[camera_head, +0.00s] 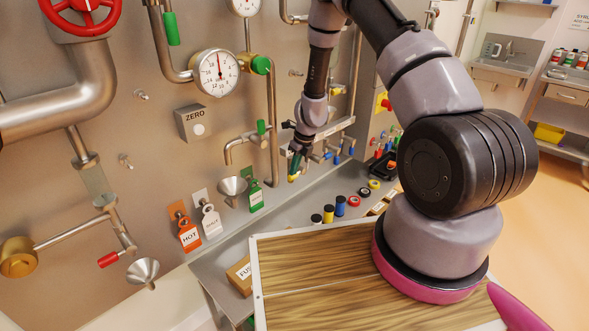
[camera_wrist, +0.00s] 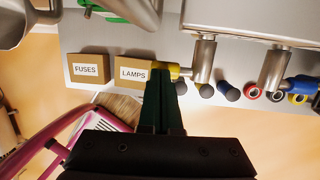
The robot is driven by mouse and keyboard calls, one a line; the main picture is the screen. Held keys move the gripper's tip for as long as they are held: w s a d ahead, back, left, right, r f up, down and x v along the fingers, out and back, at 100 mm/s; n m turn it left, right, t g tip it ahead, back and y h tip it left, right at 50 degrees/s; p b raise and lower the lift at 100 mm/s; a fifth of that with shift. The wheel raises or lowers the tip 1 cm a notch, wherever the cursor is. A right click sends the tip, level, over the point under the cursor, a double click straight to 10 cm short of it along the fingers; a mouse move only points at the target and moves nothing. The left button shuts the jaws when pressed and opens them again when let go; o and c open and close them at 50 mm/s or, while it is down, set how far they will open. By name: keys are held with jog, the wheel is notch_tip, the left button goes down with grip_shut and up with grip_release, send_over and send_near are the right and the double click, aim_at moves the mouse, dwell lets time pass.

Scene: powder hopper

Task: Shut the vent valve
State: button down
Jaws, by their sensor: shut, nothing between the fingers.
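My gripper (camera_head: 297,162) is shut and empty, at the row of small taps low on the steel panel. In the wrist view its dark green fingers (camera_wrist: 161,100) point up the picture, their tips beside or against a yellow handle (camera_wrist: 178,70). That handle sits on a silver tap (camera_wrist: 203,60); contact is unclear. The yellow handle (camera_head: 292,178) also shows just below the fingers in the head view. A blue-handled tap (camera_wrist: 300,84) is to the right. No vent label is readable, so I cannot tell which valve is the vent valve.
Below the taps is a grey shelf with a FUSES box (camera_wrist: 88,69), a LAMPS box (camera_wrist: 122,74) and several coloured caps. A ZERO box (camera_head: 194,123), a gauge (camera_head: 216,72) and hanging HOT tag (camera_head: 189,237) are left of my gripper. A wood-topped surface (camera_head: 330,285) is in front.

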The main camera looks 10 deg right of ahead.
jog(key=s+d+r+n+t, duration=0.1)
jog(key=s+r+n, duration=0.25)
jog(key=r, duration=0.85)
jog(key=s+d+r+n+t+y, duration=0.1)
jog(key=s+r+n, duration=0.3)
jog(key=r, duration=0.9)
jog(key=s+d+r+n+t, duration=0.15)
jog(key=r+n, duration=0.35)
jog(key=r, duration=0.7)
jog(key=s+d+r+n+t, duration=0.1)
jog(key=s+d+r+n, duration=0.1)
jog(key=s+r+n, duration=0.4)
jog(key=s+d+r+n+t+h, duration=0.1)
jog(key=s+r+n, duration=0.5)
jog(key=s, duration=0.8)
jog(key=shift+s+d+r+n, duration=0.15)
jog(key=shift+s+d+n, duration=0.15)
jog(key=shift+d+n, duration=0.2)
